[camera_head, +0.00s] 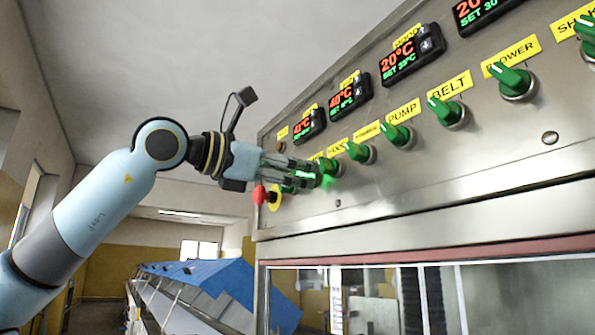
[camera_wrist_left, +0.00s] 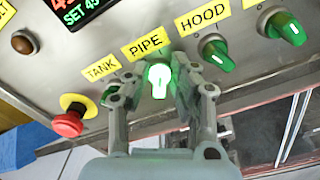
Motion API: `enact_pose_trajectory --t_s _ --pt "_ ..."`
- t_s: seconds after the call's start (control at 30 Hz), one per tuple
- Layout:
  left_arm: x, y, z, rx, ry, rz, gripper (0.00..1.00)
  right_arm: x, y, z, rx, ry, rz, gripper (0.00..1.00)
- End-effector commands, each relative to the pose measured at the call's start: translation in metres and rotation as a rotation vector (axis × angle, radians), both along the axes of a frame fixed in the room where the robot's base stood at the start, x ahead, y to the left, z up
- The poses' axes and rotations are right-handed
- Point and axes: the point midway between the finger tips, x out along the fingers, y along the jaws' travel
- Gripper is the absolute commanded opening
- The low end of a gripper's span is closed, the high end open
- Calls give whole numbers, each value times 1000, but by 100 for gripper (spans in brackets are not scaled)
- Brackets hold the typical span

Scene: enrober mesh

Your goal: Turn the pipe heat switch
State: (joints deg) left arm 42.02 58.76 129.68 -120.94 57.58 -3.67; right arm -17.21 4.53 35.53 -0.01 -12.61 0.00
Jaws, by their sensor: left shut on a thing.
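The pipe heat switch (camera_wrist_left: 158,82) is a green knob lit brightly, under the yellow PIPE label (camera_wrist_left: 146,45) in the left wrist view. Its white mark points roughly toward the label. My left gripper (camera_wrist_left: 154,90) has a finger on each side of the knob and is shut on it. In the head view my left gripper (camera_head: 309,172) reaches the panel from the left, and its fingers partly hide the knob. My right gripper is not in view.
The hood knob (camera_wrist_left: 217,55) is close on the right. A red emergency button (camera_wrist_left: 70,122) on a yellow base and the partly hidden tank knob are on the left. More knobs, such as the pump knob (camera_head: 398,135), line the steel panel under digital displays (camera_head: 398,62).

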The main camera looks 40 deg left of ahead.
Motion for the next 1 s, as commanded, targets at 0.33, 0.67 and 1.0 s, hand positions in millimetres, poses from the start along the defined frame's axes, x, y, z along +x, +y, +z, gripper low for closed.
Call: enact_pose_trajectory --t_s 0.33,0.67,1.0 --pt "1 1 -1 -136 54 0 0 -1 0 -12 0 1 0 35" --pt "1 3 0 -410 167 -1 0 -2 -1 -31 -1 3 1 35" --pt "3 6 0 -696 285 0 0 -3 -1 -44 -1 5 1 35"
